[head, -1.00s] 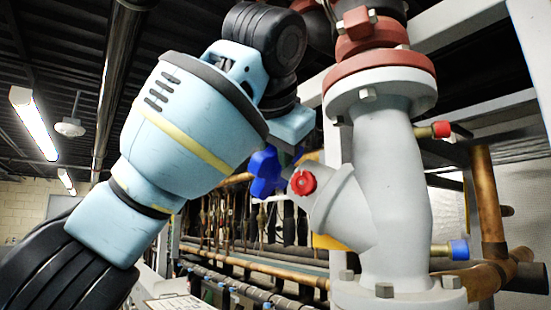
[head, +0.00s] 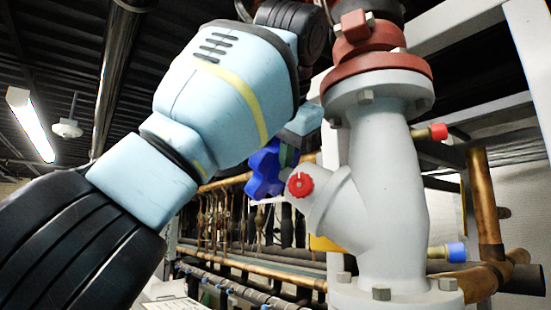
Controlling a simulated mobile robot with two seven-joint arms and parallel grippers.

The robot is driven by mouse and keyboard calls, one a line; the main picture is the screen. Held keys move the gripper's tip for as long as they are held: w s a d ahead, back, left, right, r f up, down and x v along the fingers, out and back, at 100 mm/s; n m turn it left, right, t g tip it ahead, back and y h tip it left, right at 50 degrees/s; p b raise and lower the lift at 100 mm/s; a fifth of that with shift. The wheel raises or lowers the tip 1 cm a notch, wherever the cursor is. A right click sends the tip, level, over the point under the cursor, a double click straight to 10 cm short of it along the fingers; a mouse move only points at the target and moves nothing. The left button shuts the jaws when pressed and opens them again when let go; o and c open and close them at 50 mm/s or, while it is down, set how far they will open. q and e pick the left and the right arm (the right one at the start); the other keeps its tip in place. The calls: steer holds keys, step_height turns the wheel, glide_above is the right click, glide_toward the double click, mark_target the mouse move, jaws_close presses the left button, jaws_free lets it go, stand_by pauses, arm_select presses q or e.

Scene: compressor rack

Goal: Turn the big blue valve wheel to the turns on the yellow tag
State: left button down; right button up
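The blue valve wheel (head: 263,175) sits left of the grey valve body (head: 385,190), partly hidden by my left arm. My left arm comes in from the left and arches over the wheel. A pale blue part of my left gripper (head: 303,122) reaches down close to the wheel's upper right side. Its fingertips are mostly hidden, so I cannot tell whether it grips or touches the wheel. A yellow piece (head: 325,243), possibly the tag, shows behind the valve body; no writing on it is readable. My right gripper is not in view.
A small red knob (head: 300,185) is on the valve's angled branch, right beside the wheel. A red flange (head: 377,72) tops the valve body. Copper pipes (head: 485,205), a red-capped stub (head: 438,131) and a blue-capped stub (head: 456,252) stand at right. Pipes run behind.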

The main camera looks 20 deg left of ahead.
arm_select(q)
steer(key=shift+w+f, duration=0.1)
stand_by(0.4)
steer(key=c, duration=1.3)
jaws_free()
steer(key=shift+a+r, duration=0.15)
steer(key=shift+r, duration=0.05)
